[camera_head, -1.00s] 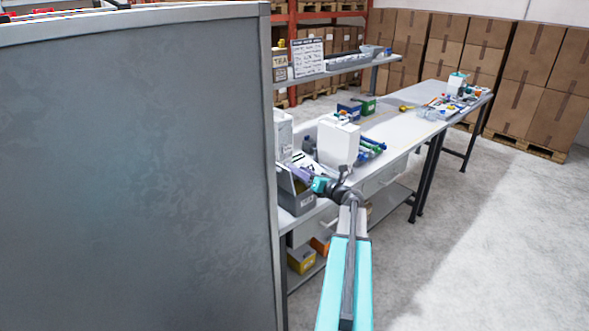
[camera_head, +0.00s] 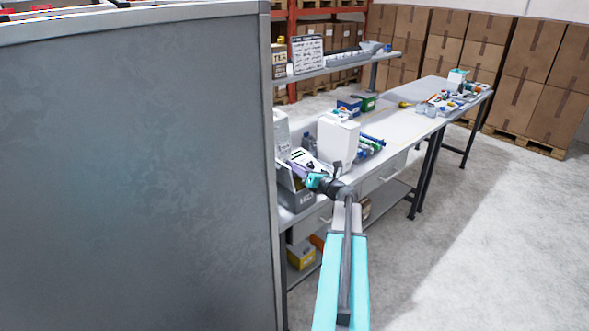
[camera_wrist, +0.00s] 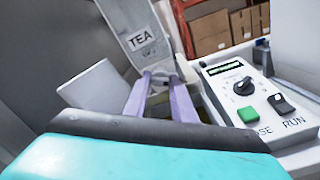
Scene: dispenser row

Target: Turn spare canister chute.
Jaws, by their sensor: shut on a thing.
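A light grey chute piece labelled TEA (camera_wrist: 140,42) rises tilted in the wrist view. My gripper (camera_wrist: 160,78) has its two purple fingers at the lower end of this piece, shut on it. The exact contact is small and partly hidden between the fingertips. In the head view my gripper (camera_head: 300,172) is over a grey bin-like box (camera_head: 297,199) at the near end of the bench, and the chute is hard to make out there.
Right of the fingers is a control panel (camera_wrist: 252,92) with a dark dial (camera_wrist: 243,86), green button (camera_wrist: 248,115) and dark switch (camera_wrist: 281,103). A white dispenser box (camera_head: 337,142) stands on the bench (camera_head: 400,124). A large grey panel (camera_head: 130,170) blocks the left.

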